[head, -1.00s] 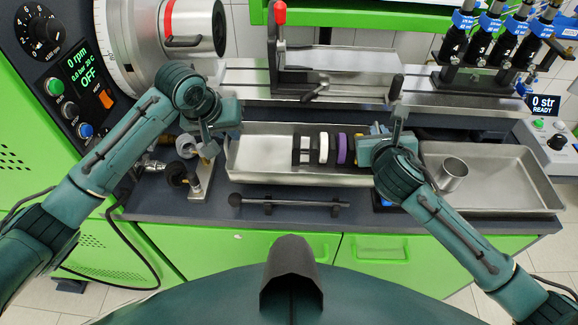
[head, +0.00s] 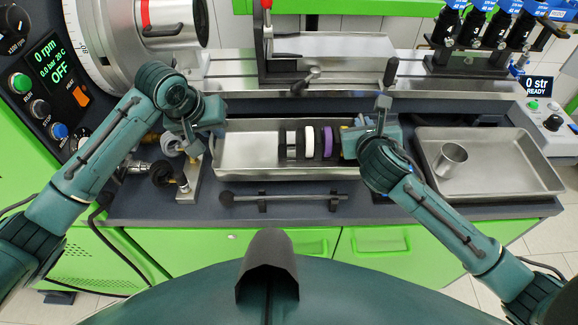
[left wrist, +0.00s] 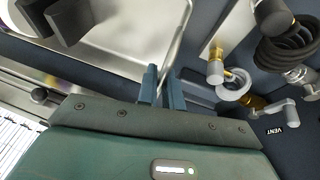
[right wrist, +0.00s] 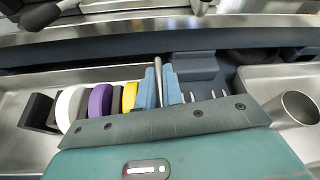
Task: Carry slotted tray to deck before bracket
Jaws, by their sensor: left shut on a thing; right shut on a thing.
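The slotted tray (head: 245,160) is a long metal tray in the middle of the bench. Its right part holds a dark rack (head: 288,142) with white, purple and yellow discs standing on edge. My left gripper (left wrist: 163,88) is shut on the tray's left end rim. My right gripper (right wrist: 162,86) is shut on its right end rim, beside the yellow disc (right wrist: 130,97). A grey upright bracket-like fixture (head: 262,50) with a red knob stands on the rail behind the tray. I cannot tell whether the tray touches the deck.
A second metal tray (head: 500,178) with a metal cup (head: 450,158) lies right of the slotted tray. A dark rod (head: 290,198) rests on two holders in front. Fittings and hoses (head: 165,172) stand close at the left. The rail (head: 350,70) runs along the back.

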